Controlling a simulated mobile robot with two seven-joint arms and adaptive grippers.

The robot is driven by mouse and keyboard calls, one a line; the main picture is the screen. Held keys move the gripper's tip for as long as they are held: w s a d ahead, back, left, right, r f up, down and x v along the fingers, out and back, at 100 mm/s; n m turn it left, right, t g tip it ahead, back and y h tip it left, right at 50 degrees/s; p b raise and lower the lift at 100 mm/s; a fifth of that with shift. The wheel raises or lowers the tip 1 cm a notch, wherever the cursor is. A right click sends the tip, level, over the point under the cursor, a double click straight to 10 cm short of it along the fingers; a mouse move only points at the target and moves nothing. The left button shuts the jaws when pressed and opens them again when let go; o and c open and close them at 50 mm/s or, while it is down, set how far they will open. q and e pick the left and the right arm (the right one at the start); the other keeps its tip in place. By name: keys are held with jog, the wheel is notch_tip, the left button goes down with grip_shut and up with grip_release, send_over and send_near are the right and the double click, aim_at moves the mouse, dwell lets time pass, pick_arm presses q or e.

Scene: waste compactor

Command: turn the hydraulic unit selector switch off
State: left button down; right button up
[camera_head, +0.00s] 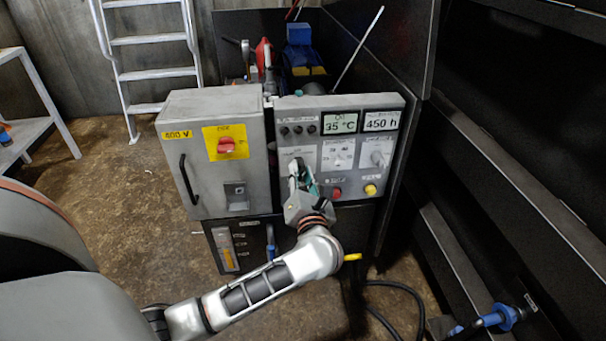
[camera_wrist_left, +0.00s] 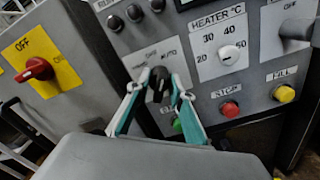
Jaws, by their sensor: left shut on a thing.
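The hydraulic unit's grey control panel (camera_head: 360,155) faces me, with displays reading 35 °C and 450 h. My left gripper (camera_head: 298,172) reaches its lower left part from below. In the left wrist view, the black selector switch (camera_wrist_left: 157,86) sits under a label on which AUTO can be read. The fingers of my left gripper (camera_wrist_left: 160,84) are closed on this switch from both sides. The switch knob points roughly upward; its exact setting is hard to read. In the head view the gripper hides the switch. My right gripper is not in view.
A grey cabinet with a red rotary switch (camera_head: 226,145) stands left of the panel. A heater knob (camera_wrist_left: 229,55), red button (camera_wrist_left: 230,109) and yellow button (camera_wrist_left: 284,93) lie right of the gripper. A ladder (camera_head: 150,42) stands behind. A dark wall borders the right.

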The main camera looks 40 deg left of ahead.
pick_arm(q)
jog(key=n, duration=0.2)
jog(key=n+b, duration=0.1)
jog(key=n, duration=0.1)
jog(key=shift+s+f+b, duration=0.1)
jog(key=shift+f+b, duration=0.2)
jog(key=shift+r+n+b, duration=0.15)
jog(key=shift+n+b, duration=0.25)
jog(key=shift+n, duration=0.7)
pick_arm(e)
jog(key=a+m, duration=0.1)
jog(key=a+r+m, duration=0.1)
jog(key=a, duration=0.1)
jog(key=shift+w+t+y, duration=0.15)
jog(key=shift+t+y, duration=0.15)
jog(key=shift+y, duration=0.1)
pick_arm(q)
jog(key=shift+r+n, duration=0.1)
jog(key=shift+n, duration=0.2)
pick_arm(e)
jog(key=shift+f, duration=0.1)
pick_arm(q)
jog(key=c, duration=2.1)
grip_release()
jog(key=shift+c, duration=0.2)
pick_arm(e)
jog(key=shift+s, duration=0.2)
